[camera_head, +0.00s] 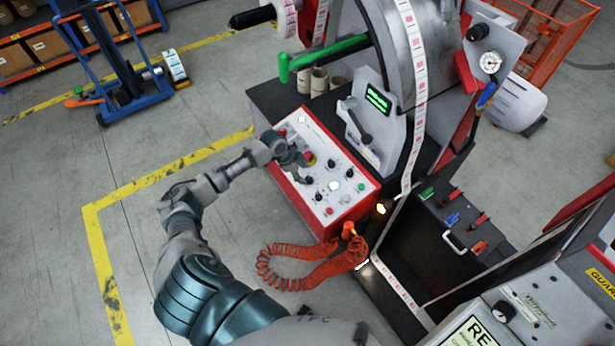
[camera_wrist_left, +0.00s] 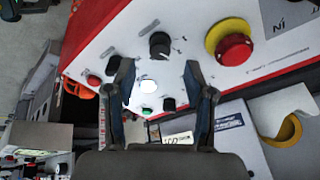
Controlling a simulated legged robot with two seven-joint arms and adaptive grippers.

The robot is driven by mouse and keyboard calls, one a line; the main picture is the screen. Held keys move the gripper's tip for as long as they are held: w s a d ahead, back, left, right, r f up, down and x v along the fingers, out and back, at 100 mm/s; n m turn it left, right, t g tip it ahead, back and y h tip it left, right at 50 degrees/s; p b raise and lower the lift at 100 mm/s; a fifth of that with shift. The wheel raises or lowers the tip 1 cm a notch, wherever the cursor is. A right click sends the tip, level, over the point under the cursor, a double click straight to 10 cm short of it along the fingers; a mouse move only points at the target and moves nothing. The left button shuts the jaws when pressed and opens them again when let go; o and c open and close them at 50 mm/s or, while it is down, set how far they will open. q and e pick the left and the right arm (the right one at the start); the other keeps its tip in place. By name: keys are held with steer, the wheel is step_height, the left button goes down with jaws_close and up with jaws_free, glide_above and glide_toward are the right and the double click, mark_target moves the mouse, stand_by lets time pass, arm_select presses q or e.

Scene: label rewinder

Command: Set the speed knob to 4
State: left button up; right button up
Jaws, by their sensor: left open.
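The black knob (camera_wrist_left: 160,45) with scale marks around it, which looks like the speed knob, is on the white-faced, red-edged control panel (camera_wrist_left: 130,30). In the wrist view it lies just beyond and between my left gripper's fingertips (camera_wrist_left: 158,68). The fingers are apart with nothing held; I cannot tell how far above the panel they are. The knob's setting is too small to read. In the head view my left gripper (camera_head: 300,163) hangs over the panel (camera_head: 346,200), close to the black knob (camera_head: 308,180). My right gripper is out of view.
A red emergency button (camera_wrist_left: 234,49) on a yellow ring sits right of the knob. A lit white button (camera_wrist_left: 148,86) and a red button (camera_wrist_left: 93,80) are also close. An orange coiled hose (camera_head: 290,272) hangs below the panel. The label rewinder's green display (camera_head: 377,98) stands behind.

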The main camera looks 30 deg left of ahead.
mark_target(308, 178)
arm_select(q)
steer(key=x, duration=0.5)
steer(key=shift+c, duration=0.3)
jaws_close()
